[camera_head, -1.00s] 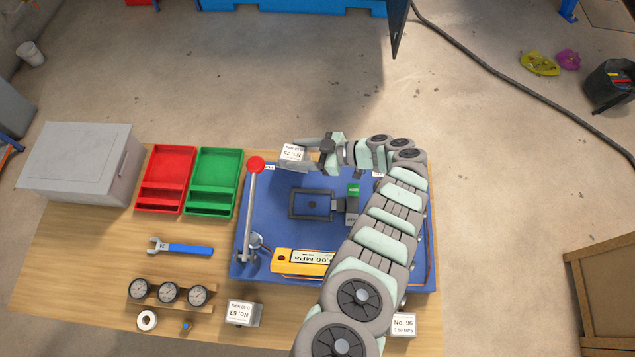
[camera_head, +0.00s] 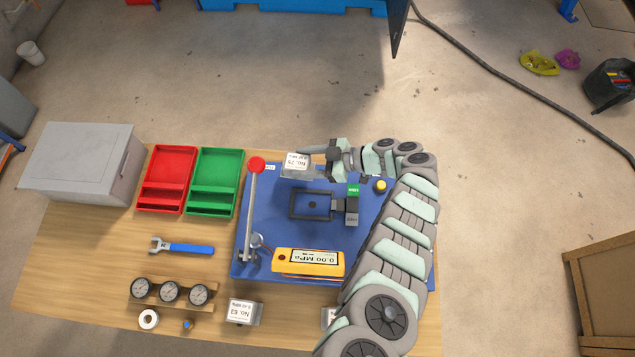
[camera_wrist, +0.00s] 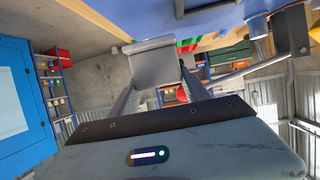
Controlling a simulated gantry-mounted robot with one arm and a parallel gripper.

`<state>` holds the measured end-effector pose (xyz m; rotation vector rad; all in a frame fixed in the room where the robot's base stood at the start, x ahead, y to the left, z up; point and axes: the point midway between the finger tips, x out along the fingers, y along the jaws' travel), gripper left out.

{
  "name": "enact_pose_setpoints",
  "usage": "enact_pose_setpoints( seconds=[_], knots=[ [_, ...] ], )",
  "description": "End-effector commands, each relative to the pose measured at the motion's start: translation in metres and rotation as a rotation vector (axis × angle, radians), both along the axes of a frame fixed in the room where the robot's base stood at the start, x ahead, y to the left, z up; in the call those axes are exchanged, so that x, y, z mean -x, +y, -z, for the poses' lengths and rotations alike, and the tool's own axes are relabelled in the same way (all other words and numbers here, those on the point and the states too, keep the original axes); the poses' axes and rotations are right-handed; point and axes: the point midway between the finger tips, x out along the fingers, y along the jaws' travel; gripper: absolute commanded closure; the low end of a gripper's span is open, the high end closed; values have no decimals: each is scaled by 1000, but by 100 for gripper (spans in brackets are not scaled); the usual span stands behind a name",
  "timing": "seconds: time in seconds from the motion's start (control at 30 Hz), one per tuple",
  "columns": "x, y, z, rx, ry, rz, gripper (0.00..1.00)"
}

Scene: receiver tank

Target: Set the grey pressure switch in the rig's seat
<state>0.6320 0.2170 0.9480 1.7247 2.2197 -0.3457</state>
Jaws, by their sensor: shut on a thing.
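My gripper (camera_head: 318,158) is shut on the grey pressure switch (camera_head: 297,164) labelled No. 75. It holds the switch over the back edge of the blue rig board (camera_head: 270,215). The rig's seat (camera_head: 312,204), a dark rectangular frame, lies in front of and slightly right of the switch, apart from it. In the wrist view the switch (camera_wrist: 153,62) shows as a grey block between the two fingers. Two similar switches are on the table: No. 63 (camera_head: 240,312), and one (camera_head: 328,316) mostly hidden by my arm.
A lever with a red knob (camera_head: 256,164) stands left of the seat. A green-topped block (camera_head: 352,205) adjoins its right side. A yellow gauge (camera_head: 308,262) reads 0.00 MPa in front. Red (camera_head: 166,180) and green (camera_head: 216,182) trays, a wrench (camera_head: 182,246) and dials (camera_head: 170,291) lie left.

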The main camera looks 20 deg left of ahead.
Motion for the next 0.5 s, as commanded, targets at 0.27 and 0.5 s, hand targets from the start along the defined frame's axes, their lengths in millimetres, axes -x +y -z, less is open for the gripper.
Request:
enact_pose_setpoints(
  seconds=[0.27, 0.5],
  knots=[
    [10, -11, -7, -2, -3, -22, 100],
    [21, -21, -12, -3, 1, -41, 100]
  ],
)
